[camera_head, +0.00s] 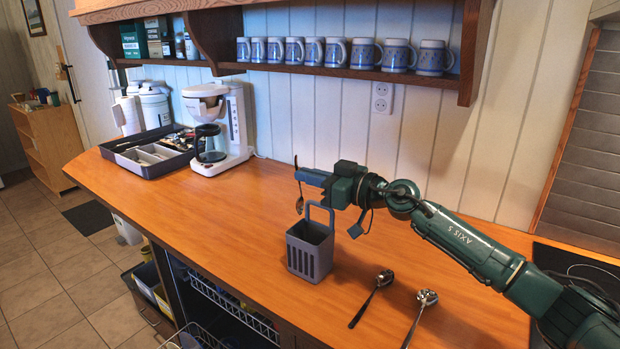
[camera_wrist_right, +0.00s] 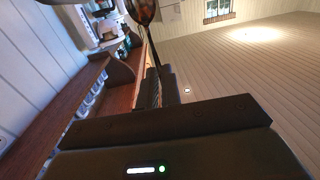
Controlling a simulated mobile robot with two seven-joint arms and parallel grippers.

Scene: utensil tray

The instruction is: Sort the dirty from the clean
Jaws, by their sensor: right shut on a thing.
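My right gripper (camera_head: 299,175) is shut on a spoon (camera_head: 299,205), above and behind the grey cutlery basket (camera_head: 311,252). The spoon hangs bowl-down; its handle sticks up above the jaws. In the right wrist view the held spoon (camera_wrist_right: 143,10) shows its dark bowl at the top edge. The basket stands upright with its loop handle raised; I see no utensils in it, though its bottom is hidden. Two more spoons lie on the counter: one (camera_head: 384,278) nearer the basket, another (camera_head: 427,298) to its right. Whether they are dirty is hard to tell. My left gripper is out of view.
A dark utensil tray (camera_head: 145,170) with light compartments and cutlery lies at the far left, beside a white coffee maker (camera_head: 234,125). Several blue mugs (camera_head: 365,54) stand on the shelf above. A dark hob (camera_head: 575,262) is at right. The wooden counter (camera_head: 235,215) left of the basket is clear.

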